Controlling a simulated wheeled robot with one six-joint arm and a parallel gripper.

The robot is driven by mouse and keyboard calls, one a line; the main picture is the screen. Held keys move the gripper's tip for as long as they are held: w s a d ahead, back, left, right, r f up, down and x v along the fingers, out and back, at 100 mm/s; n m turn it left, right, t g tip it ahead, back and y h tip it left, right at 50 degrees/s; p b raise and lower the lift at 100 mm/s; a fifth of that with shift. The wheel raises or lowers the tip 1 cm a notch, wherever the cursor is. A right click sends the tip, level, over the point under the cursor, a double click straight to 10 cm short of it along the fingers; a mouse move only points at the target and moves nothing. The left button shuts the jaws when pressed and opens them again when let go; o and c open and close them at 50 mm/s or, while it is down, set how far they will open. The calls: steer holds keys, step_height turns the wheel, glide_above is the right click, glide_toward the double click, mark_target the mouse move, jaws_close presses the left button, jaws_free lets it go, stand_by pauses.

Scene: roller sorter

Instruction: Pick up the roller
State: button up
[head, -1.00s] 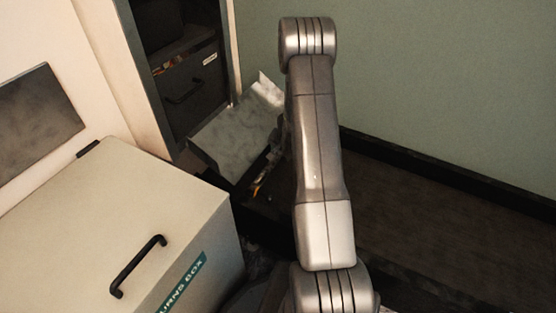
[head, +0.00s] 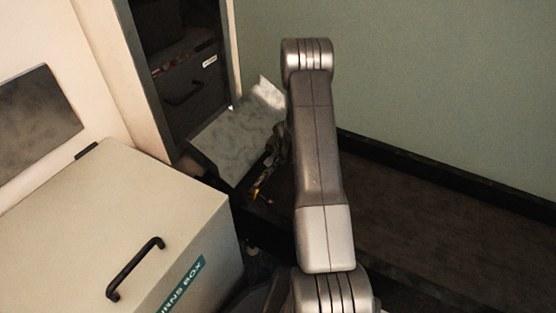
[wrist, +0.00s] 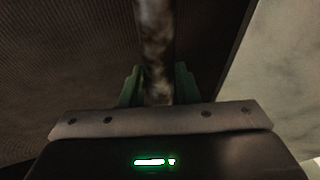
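The roller (wrist: 154,32) is a brown, mottled, worn-looking cylinder. In the wrist view it runs down from the top edge into my gripper (wrist: 159,72). The two green fingers stand one on each side of it, close against its sides with no clear gap. Its lower end is hidden behind the gripper body, and its upper end is out of view. In the head view the roller cannot be told apart, as my arm covers much of that area.
A pale returns box (head: 105,222) with a black handle stands at the left. A dark cabinet (head: 185,85) with a drawer is behind it, with a grey tilted panel (head: 232,140) in front. A dark low surface (head: 420,210) runs along the green wall at right.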

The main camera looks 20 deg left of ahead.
jaws_close()
steer(key=shift+r, duration=0.1)
step_height(320, 180, up, 14)
steer(key=p, duration=1.6)
steer(key=shift+r, duration=0.25)
